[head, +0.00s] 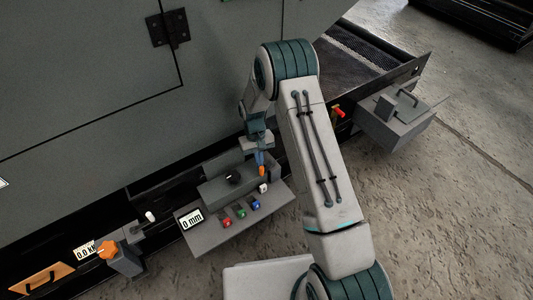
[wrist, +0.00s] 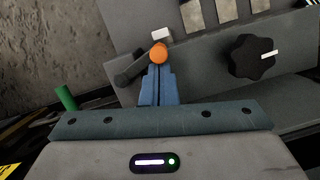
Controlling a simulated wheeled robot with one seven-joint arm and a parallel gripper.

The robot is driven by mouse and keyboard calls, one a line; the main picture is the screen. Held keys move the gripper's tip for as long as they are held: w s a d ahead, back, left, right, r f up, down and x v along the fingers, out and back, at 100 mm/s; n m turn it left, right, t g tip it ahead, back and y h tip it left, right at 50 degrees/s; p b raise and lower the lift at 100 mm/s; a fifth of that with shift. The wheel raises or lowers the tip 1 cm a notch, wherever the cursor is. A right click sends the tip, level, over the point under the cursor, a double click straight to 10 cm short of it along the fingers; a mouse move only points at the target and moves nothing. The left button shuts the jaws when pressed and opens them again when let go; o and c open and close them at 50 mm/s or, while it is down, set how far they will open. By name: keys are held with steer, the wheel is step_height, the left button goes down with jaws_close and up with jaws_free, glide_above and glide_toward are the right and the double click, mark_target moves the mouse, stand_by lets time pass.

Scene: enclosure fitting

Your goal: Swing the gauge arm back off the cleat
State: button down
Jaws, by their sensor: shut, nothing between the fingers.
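My gripper (wrist: 158,72) is shut and empty; its blue fingers point at the grey gauge unit. In the head view my gripper (head: 260,160) is over the unit's right end. An orange knob (wrist: 158,53) is right at the fingertips; whether they touch I cannot tell. A short dark arm (wrist: 130,70) lies beside the knob and looks like the gauge arm. A white block (wrist: 161,34) sits just beyond the knob; it also shows in the head view (head: 263,188). I cannot make out the cleat for certain.
A black knob (head: 233,177) stands on the grey housing. A "0 mm" display (head: 190,218) and red, green and blue pieces (head: 241,213) sit on the sloped panel. An orange-handled fixture (head: 106,250) is at lower left, a grey box (head: 396,122) at right. The cabinet wall rises behind.

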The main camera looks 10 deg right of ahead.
steer(key=n, duration=0.1)
steer(key=s+n+p, duration=0.1)
steer(key=n, duration=0.2)
steer(key=shift+s+d+r+h+p, duration=0.15)
steer(key=shift+s+d+h+p, duration=0.15)
steer(key=shift+d+h+p, duration=0.1)
steer(key=shift+s+d+n+t+h+p, duration=0.4)
steer(key=shift+d+n, duration=0.3)
steer(key=shift+n, duration=0.95)
steer(key=shift+s+d+n+t+h+p, duration=0.15)
steer(key=shift+d+n+t+p, duration=0.4)
steer(key=shift+n, duration=1.05)
steer(key=shift+s+d+n+t+h+p, duration=0.15)
steer(key=shift+s+d+n+t+p, duration=0.2)
steer(key=shift+d+n, duration=0.95)
steer(key=shift+a+n, duration=0.3)
steer(key=shift+n, duration=0.25)
steer(key=p+v, duration=0.7)
steer(key=v, duration=0.2)
steer(key=shift+r, duration=0.4)
steer(key=shift+w+a, duration=0.1)
